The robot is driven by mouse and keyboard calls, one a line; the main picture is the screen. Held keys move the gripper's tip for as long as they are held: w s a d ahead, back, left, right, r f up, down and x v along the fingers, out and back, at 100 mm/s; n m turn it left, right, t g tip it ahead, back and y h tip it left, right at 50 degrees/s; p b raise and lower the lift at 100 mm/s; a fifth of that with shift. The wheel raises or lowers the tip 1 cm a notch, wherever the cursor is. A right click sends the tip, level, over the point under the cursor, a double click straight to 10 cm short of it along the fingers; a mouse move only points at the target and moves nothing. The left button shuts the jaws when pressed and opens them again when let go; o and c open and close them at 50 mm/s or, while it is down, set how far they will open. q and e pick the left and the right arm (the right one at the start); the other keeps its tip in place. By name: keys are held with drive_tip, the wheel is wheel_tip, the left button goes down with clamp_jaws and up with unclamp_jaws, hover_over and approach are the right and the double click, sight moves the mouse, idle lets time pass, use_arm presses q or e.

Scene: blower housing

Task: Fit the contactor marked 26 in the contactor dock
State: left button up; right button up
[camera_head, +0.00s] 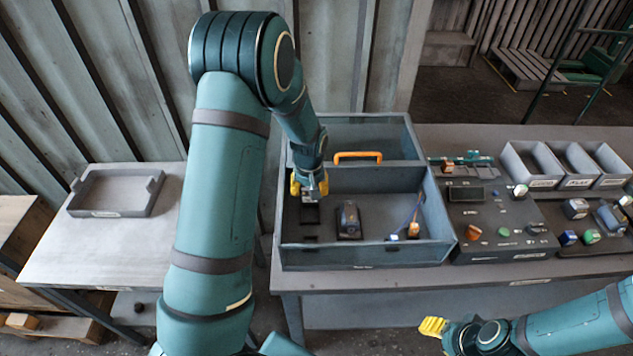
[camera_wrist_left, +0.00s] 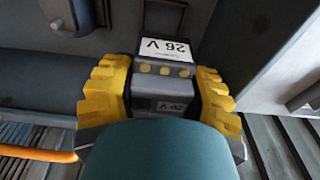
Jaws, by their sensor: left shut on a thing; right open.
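My left gripper (camera_head: 310,190) is shut on the contactor marked 26 (camera_wrist_left: 165,85) inside the grey housing (camera_head: 365,257). The left wrist view shows yellow fingers on both sides of the grey contactor and white labels reading "26 V". In the head view the gripper mostly hides the contactor. A dark rectangular spot (camera_head: 310,214) on the housing floor, likely the contactor dock, lies just below the gripper. Whether the contactor touches it, I cannot tell. My right gripper (camera_head: 432,326) is open and empty, low in front of the table.
A dark part (camera_head: 349,221) stands on the housing floor right of the left gripper. An orange part (camera_head: 413,229) with a blue wire is further right. An orange handle (camera_head: 358,155) tops the inner wall. Panels and bins (camera_head: 535,165) stand right; a tray (camera_head: 115,193) stands left.

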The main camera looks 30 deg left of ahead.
use_arm(q)
drive_tip(key=shift+s+f, duration=0.1)
drive_tip(key=shift+f, duration=0.05)
drive_tip(key=b, duration=0.4)
hover_over(310, 214)
drive_tip(key=shift+d+f, duration=0.15)
drive_tip(key=shift+f, duration=2.55)
drive_tip(key=shift+s+f+b, duration=0.15)
drive_tip(key=shift+f+b, duration=0.85)
drive_tip(key=shift+f, duration=0.3)
drive_tip(key=o, duration=1.1)
drive_tip(key=shift+o, duration=0.2)
drive_tip(key=r, duration=0.8)
drive_tip(key=s+d+r, duration=0.1)
drive_tip(key=r, duration=0.3)
drive_tip(key=shift+s, duration=0.1)
